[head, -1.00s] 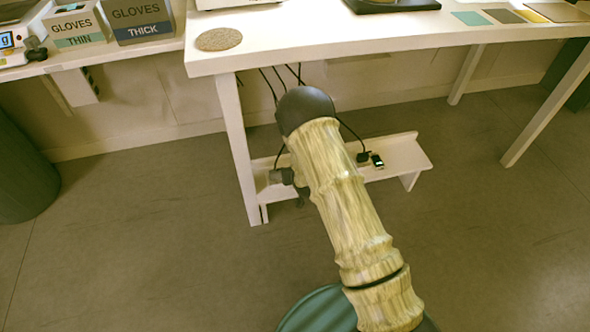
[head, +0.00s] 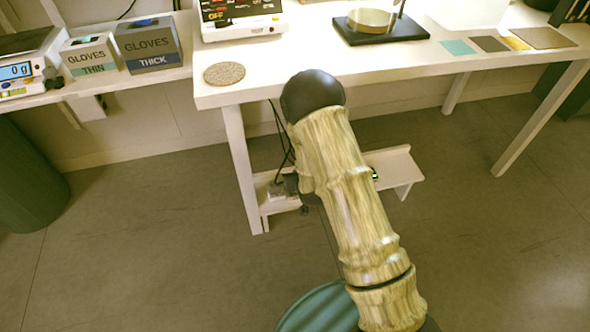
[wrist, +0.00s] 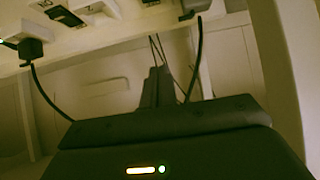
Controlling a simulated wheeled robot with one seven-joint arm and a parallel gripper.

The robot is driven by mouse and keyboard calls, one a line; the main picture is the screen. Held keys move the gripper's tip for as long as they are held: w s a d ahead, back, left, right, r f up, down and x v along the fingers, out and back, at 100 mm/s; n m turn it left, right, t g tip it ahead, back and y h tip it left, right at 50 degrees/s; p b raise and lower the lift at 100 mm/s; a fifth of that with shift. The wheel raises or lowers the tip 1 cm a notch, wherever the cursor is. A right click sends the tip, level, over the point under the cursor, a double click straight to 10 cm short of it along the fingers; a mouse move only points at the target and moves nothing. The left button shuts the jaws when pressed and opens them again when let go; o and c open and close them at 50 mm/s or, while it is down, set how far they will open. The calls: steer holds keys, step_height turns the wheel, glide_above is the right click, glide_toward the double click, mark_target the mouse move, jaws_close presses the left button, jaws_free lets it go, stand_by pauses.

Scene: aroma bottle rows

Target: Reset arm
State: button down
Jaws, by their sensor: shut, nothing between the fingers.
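My arm reaches up through the middle of the head view, with its dark rounded joint now over the front edge of the white table (head: 420,68). In the wrist view my gripper (wrist: 158,72) shows as a dark body with narrow, shut fingers and nothing held. Pale surfaces and dark cables lie beyond it. In the head view the arm mostly hides the gripper.
A low white shelf (head: 393,164) stands under the table, partly behind my arm, with cables near it. A round cork mat (head: 224,73), glove boxes (head: 148,45) and scales (head: 25,68) stand above. Open floor (head: 480,230) lies at right.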

steer(key=shift+s+d+r, duration=0.1)
steer(key=shift+s+r, duration=0.2)
steer(key=shift+r, duration=0.05)
stand_by(0.3)
steer(key=s+d+r+m+g+h+p, duration=0.1)
steer(key=d+r+p, duration=0.15)
steer(key=r, duration=0.25)
steer(key=s+d+r+g+p, duration=0.1)
steer(key=d+r, duration=0.2)
steer(key=r, duration=0.3)
steer(key=s+d+r+m+g+h+p, duration=0.1)
steer(key=s+d+r+g+p, duration=0.3)
steer(key=s+r, duration=0.6)
steer(key=s+d+r+m+g+h+p, duration=0.1)
steer(key=s+d+r+p, duration=0.3)
steer(key=s+r, duration=0.65)
step_height(320, 180, up, 38)
steer(key=d+p, duration=0.1)
steer(key=p, duration=3.5)
steer(key=shift+d+f+p, duration=0.15)
steer(key=shift+p, duration=0.2)
